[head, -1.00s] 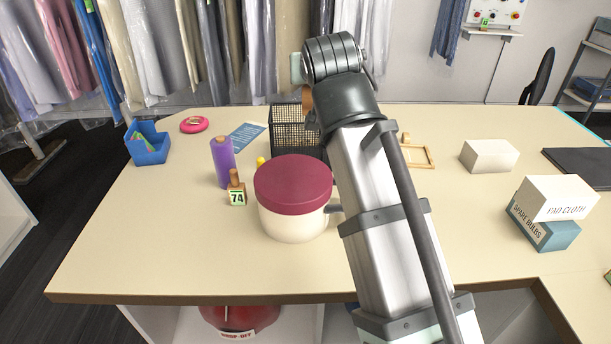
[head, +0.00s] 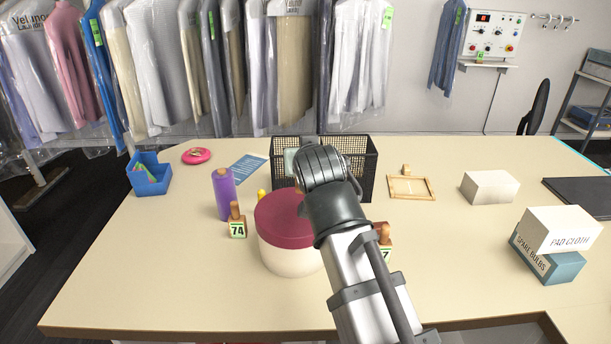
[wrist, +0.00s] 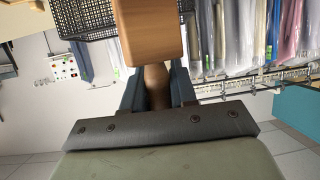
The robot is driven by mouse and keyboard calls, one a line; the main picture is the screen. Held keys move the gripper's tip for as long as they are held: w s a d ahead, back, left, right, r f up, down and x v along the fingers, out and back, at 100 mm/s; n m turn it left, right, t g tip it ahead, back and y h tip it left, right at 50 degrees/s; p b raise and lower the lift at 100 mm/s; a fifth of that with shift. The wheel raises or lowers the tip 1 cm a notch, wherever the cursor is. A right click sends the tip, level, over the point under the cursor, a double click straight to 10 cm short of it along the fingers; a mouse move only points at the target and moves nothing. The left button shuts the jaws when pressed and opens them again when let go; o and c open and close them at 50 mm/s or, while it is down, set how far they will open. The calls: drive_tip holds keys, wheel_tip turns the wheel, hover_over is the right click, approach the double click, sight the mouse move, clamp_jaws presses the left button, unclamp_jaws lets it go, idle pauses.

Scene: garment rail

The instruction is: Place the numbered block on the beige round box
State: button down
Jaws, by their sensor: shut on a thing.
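The round box (head: 287,258) has a beige body and a maroon lid and stands on the counter. My gripper (wrist: 157,84) is shut on the brown handle of a wooden block (wrist: 149,30) in the wrist view. No number shows on the faces of this block in view. In the head view my wrist hides most of the gripper and block, near the right side of the lid. I cannot tell whether the block touches the lid. A block numbered 74 (head: 237,228) stands left of the box. Another numbered block (head: 385,250), partly hidden, shows right of my arm.
A black mesh basket (head: 365,170) stands behind the box. A purple bottle (head: 223,195) and small yellow object (head: 261,195) stand close on the left. A wooden frame (head: 410,187), white block (head: 489,187) and stacked boxes (head: 558,230) lie right. The front left counter is clear.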

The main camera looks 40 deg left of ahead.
drive_tip(key=shift+f, duration=2.35)
drive_tip(key=c, duration=0.9)
unclamp_jaws()
drive_tip(key=shift+f, duration=0.1)
drive_tip(key=shift+r, duration=0.2)
drive_tip(key=v, duration=0.7)
drive_tip(key=shift+s+d, duration=0.2)
